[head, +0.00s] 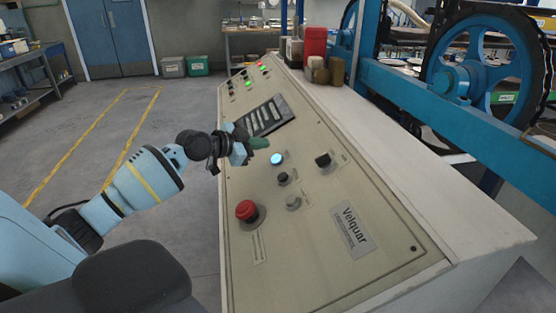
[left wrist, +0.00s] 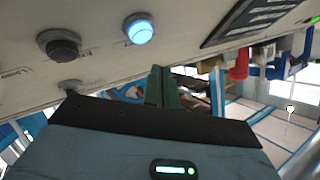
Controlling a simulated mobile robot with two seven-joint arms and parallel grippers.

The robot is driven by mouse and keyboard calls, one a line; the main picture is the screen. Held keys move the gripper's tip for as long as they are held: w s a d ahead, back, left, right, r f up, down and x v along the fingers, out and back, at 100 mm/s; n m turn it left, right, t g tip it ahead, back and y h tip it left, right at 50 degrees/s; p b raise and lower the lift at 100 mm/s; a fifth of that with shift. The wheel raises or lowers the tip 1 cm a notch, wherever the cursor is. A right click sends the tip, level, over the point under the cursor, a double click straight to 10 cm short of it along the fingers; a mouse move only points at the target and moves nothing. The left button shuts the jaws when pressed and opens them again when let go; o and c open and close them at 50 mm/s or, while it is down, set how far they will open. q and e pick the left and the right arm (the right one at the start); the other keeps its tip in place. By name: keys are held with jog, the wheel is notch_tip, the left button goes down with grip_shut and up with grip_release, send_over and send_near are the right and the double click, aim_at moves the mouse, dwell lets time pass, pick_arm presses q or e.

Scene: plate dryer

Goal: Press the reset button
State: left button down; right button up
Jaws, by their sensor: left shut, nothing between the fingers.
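The sloped beige control panel (head: 315,205) fills the middle of the head view. A round button lit pale blue (head: 276,159) sits on it; its label is too small to read, so I cannot tell if it is the reset button. The lit button also shows in the left wrist view (left wrist: 139,29). My left gripper (head: 262,143) has green fingers shut and empty, up and left of the lit button in the head view. In the left wrist view the fingers (left wrist: 158,88) point toward the panel, apart from the lit button. My right gripper is out of view.
Nearby are a red mushroom button (head: 246,210), a black knob (head: 283,177), a black switch (head: 323,160) and a grey knob (head: 293,203). A slotted dark plate (head: 264,116) lies beyond. Red and brown containers (head: 314,42) stand on the ledge. Blue machinery (head: 460,80) is at right.

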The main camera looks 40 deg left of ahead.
aim_at(276, 158)
pick_arm(q)
jog(key=shift+w+d+f+b, duration=0.15)
jog(key=shift+w+f, duration=0.05)
jog(key=shift+f, duration=0.25)
jog(key=shift+w+d+f+b, duration=0.1)
jog(key=shift+w+f+b, duration=0.05)
jog(key=shift+f, duration=0.3)
jog(key=shift+w+d+f, duration=0.1)
jog(key=shift+w+f, duration=0.05)
jog(key=shift+f, duration=0.1)
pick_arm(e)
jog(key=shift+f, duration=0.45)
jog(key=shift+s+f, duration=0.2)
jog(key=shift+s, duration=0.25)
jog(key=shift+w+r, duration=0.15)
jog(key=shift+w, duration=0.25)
pick_arm(q)
jog(key=shift+w+d+f+b, duration=0.15)
jog(key=shift+d+f+b, duration=0.05)
jog(key=shift+f+b, duration=0.15)
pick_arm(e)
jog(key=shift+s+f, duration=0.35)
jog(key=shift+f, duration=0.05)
